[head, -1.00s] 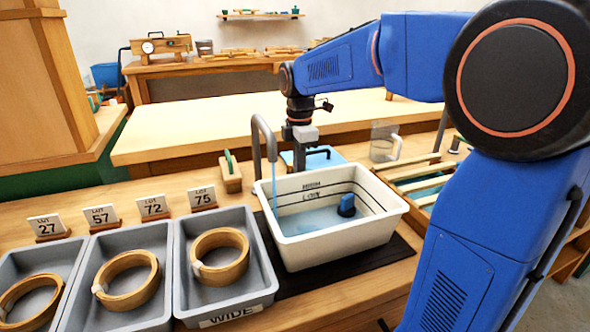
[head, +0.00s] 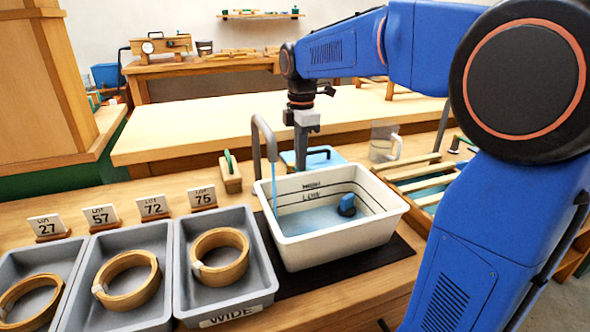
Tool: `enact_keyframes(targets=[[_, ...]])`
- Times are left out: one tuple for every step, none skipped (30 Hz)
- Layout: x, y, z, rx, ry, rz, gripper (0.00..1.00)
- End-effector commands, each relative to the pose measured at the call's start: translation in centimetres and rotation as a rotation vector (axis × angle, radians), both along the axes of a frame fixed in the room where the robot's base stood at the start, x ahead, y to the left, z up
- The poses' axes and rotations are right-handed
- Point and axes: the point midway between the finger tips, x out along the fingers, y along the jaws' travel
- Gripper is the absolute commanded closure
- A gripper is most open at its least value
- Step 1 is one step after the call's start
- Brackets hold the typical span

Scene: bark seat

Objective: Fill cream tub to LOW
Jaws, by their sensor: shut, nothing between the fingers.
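The cream tub (head: 292,252) stands on a dark mat at the counter's middle. Dark level lines run inside its walls, with LOW lettered on the back wall. A grey tap (head: 266,135) arches over its left back corner, and a blue-tinted stream of water (head: 274,188) falls into the tub. The water (head: 318,220) covers the bottom, its surface a little below the LOW lettering. A dark blue object (head: 347,206) sits in the water at the right. My gripper (head: 301,163) points down behind the tub's back rim, shut and empty, near the tap.
A light blue thing with a dark handle (head: 325,154) lies behind the tub. A clear jug (head: 384,142) and a slatted wooden rack (head: 425,176) stand right. Grey trays with wooden rings, one marked WIDE (head: 232,312), fill the left, behind them numbered lot cards (head: 202,196).

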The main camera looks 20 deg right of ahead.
Motion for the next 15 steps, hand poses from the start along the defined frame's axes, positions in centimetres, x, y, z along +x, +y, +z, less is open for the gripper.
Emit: enact_keyframes(targets=[[0.2,-0.2,0.0,0.0,0.0,-0.001,1.0],[0.4,-0.4,0.0,0.0,0.0,-0.002,1.0],[0.6,-0.7,0.0,0.0,0.0,-0.003,1.0],[0.9,-1.0,0.0,0.0,0.0,-0.003,1.0],[1.1,-1.2,0.0,0.0,0.001,-0.003,1.0],[1.4,-1.6,-0.1,0.0,0.001,-0.002,1.0],[1.6,-1.8,-0.1,0.0,0.001,-0.003,1.0],[1.9,-2.0,-0.1,0.0,0.001,-0.003,1.0],[2.2,-2.4,0.0,0.0,0.0,-0.003,1.0],[2.4,-2.6,0.0,0.0,0.0,-0.003,1.0],[2.6,-2.9,0.0,0.0,0.0,-0.002,1.0],[2.9,-3.2,-0.1,0.0,0.0,-0.002,1.0],[3.2,-3.4,-0.1,0.0,0.001,-0.002,1.0],[3.4,-3.7,-0.1,0.0,0.001,-0.003,1.0],[3.7,-4.0,-0.1,0.0,0.0,-0.003,1.0]])
